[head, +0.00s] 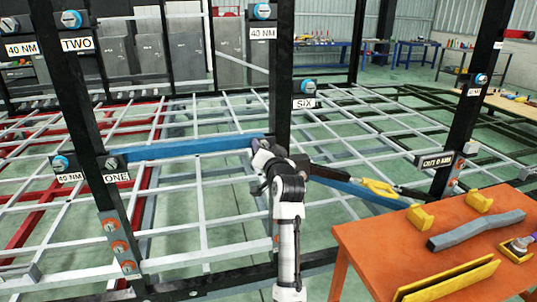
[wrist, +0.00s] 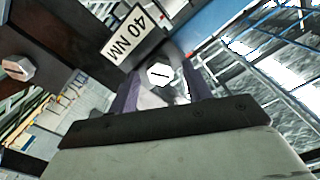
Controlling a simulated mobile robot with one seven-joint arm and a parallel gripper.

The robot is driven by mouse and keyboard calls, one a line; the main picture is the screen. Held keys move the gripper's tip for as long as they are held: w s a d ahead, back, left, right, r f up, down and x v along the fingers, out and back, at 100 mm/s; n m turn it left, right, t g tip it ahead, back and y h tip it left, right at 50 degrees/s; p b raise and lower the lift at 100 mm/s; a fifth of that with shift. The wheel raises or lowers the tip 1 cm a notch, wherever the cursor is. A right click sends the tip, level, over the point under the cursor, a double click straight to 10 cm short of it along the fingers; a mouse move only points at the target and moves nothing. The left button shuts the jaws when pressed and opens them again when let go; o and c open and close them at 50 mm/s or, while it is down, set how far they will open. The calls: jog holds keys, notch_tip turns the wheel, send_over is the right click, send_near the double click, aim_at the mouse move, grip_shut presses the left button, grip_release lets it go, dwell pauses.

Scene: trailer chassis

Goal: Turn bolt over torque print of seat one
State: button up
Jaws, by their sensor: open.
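In the head view, the plate marked ONE (head: 117,178) is on the left black post, with a grey bolt (head: 112,164) above it. Left of it, a blue-headed bolt (head: 60,163) sits above a 40 NM print (head: 69,177). My gripper (head: 259,146) is at the middle post, by the right end of the blue beam (head: 200,148), apart from plate ONE. In the wrist view my open gripper (wrist: 164,90) has a pale slotted hex bolt (wrist: 158,75) between its fingers, beside a 40 NM print (wrist: 125,32). I cannot tell whether the fingers touch it.
Another hex bolt (wrist: 18,67) shows at left in the wrist view. Plates TWO (head: 77,45) and SIX (head: 303,104) are higher on the posts. An orange table (head: 360,245) with yellow blocks and a grey bar stands at right. Pale chassis bars (head: 200,205) cross the floor area.

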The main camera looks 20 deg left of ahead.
jog(key=b+v, duration=0.3)
jog(key=v, duration=1)
jog(key=shift+s+d+b, duration=0.3)
jog(key=shift+b, duration=0.1)
jog(key=shift+a, duration=0.1)
